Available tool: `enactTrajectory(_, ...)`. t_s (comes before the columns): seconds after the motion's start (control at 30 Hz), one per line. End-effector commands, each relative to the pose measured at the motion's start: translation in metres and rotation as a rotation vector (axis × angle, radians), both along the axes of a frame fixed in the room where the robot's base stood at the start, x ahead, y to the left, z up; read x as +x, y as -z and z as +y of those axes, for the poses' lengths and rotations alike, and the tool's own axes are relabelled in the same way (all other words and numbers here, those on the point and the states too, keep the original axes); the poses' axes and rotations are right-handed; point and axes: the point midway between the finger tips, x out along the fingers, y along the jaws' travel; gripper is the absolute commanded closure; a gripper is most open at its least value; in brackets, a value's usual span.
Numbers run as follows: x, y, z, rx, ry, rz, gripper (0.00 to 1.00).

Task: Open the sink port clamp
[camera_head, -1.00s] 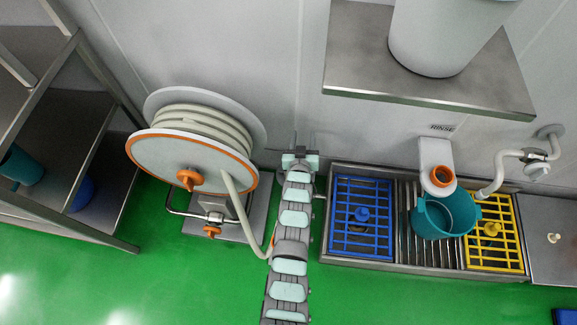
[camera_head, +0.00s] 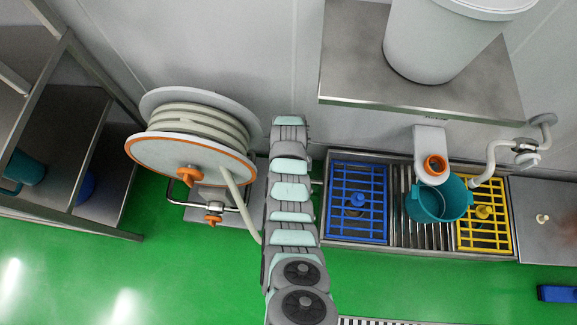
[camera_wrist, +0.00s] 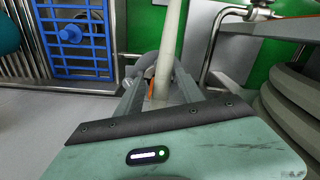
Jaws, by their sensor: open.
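In the wrist view, my gripper (camera_wrist: 158,84) is open, with its fingers on either side of a pale hose (camera_wrist: 168,45). A grey rounded fitting (camera_wrist: 147,67) with a small orange part (camera_wrist: 150,88) is by the hose between the fingers; this may be the sink port clamp. It is partly hidden by the gripper, and I cannot tell its state or whether the fingers touch it. In the head view, my arm hides the gripper and the hose's lower end. The sink (camera_head: 323,236) is just right of my arm.
A hose reel (camera_head: 190,158) with an orange hub stands close left of my arm. The sink holds a blue grate (camera_head: 345,228), a teal bucket (camera_head: 427,203) and a yellow grate (camera_head: 496,240). A steel shelf (camera_head: 430,105) overhangs the back. Green floor is open in front.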

Motion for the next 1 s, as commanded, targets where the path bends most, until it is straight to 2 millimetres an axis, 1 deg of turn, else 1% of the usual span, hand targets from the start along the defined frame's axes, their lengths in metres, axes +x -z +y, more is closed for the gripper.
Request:
enactTrajectory(0.03,0.000,0.010,0.000,0.000,0.000,0.002,0.56)
enactTrajectory(0.3,0.000,0.053,-0.001,0.000,0.000,0.001,0.56)
enactTrajectory(0.5,0.001,0.079,0.000,0.000,0.001,-0.002,0.56)
enactTrajectory(0.73,0.001,0.094,0.000,0.000,0.000,-0.002,0.56)
enactTrajectory(1.0,0.001,0.095,0.000,0.000,0.000,-0.005,0.56)
